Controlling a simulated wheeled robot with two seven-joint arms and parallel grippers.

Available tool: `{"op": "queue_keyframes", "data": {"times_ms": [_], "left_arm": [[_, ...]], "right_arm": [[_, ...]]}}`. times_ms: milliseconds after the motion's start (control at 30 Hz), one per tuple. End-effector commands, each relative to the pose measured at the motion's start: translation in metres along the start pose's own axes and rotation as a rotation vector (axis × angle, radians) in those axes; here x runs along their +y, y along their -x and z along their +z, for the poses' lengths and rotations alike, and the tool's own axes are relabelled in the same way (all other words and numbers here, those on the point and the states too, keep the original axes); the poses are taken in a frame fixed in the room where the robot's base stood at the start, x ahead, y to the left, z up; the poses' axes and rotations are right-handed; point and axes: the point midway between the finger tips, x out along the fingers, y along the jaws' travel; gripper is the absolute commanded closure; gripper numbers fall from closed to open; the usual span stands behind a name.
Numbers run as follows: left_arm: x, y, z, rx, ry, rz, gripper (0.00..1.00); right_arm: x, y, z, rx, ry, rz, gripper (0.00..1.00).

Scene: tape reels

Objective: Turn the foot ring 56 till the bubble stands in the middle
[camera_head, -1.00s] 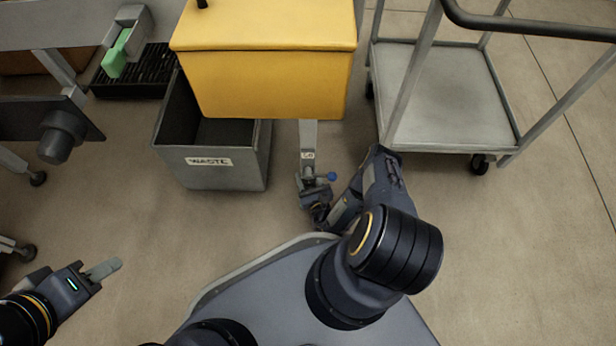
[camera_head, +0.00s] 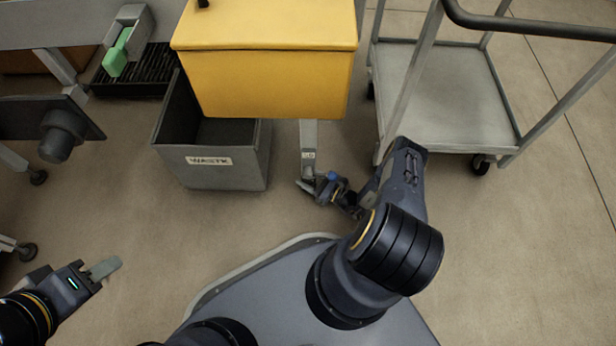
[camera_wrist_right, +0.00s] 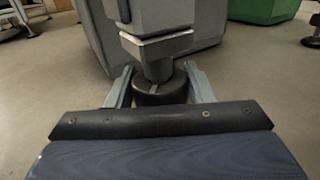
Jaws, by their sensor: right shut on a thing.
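A grey leg (camera_head: 308,142) with a small white tag (camera_head: 308,155) comes down from under the yellow cabinet; the tag's number is hard to read. At its bottom is a dark round foot ring (camera_wrist_right: 160,92), seen in the right wrist view. My right gripper (camera_head: 318,187) is shut on the ring, one finger on each side; its fingers also show in the right wrist view (camera_wrist_right: 160,86). A small blue spot (camera_head: 332,177) shows by the gripper. I cannot make out a bubble. My left gripper (camera_head: 104,268) is low at the left, away from the leg; its finger gap does not show.
The yellow cabinet (camera_head: 270,80) overhangs the leg. A grey waste bin (camera_head: 212,165) stands close to its left. A flat grey trolley (camera_head: 445,100) stands to the right. The floor between the bin and my left gripper is clear.

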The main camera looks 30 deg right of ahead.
Motion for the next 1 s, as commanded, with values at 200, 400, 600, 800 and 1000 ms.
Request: {"op": "queue_keyframes", "data": {"times_ms": [200, 400, 600, 800, 1000], "left_arm": [[0.0, -0.0001, 0.0, 0.0, 0.0, 0.0, 0.64], [0.0, -0.0001, 0.0, 0.0, 0.0, 0.0, 0.64], [0.0, -0.0001, 0.0, 0.0, 0.0, 0.0, 0.64], [0.0, -0.0001, 0.0, 0.0, 0.0, 0.0, 0.64], [0.0003, 0.0006, -0.0003, 0.0, 0.0, 0.0, 0.64]], "right_arm": [[-0.0011, 0.0001, 0.0001, -0.001, 0.0, 0.022, 0.75], [-0.0012, 0.0, 0.0002, -0.001, 0.0, 0.022, 0.75], [-0.0011, -0.0002, 0.0003, -0.002, 0.0, 0.022, 0.43], [-0.0006, -0.0002, 0.0002, -0.001, 0.0, 0.023, 0.3], [-0.0005, 0.0017, 0.0004, -0.001, 0.0, 0.023, 0.3]]}}
